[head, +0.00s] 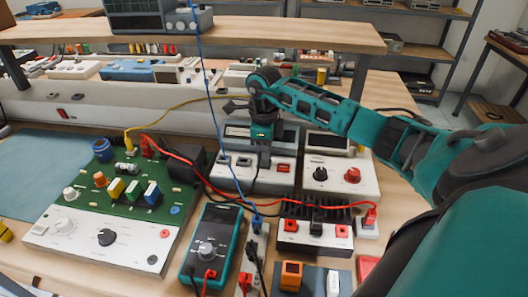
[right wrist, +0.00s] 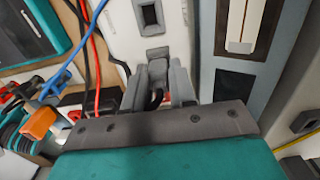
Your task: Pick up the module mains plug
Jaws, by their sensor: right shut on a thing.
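My right gripper (head: 263,155) reaches down in front of the white and grey module (head: 228,165) at the middle of the bench. In the right wrist view its two grey fingers (right wrist: 162,85) are close together, shut on a small dark piece (right wrist: 156,98), which I take to be the module mains plug. In the right wrist view a dark socket (right wrist: 151,14) sits in a white panel just beyond the fingertips. My left gripper is not in view.
A green circuit board (head: 125,195) is at the left and a teal multimeter (head: 213,245) at the front. A black finned unit (head: 318,215) stands at the right. Red leads (head: 300,204) and a blue cable (head: 222,130) run close to my gripper. A wooden shelf (head: 270,32) overhangs behind.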

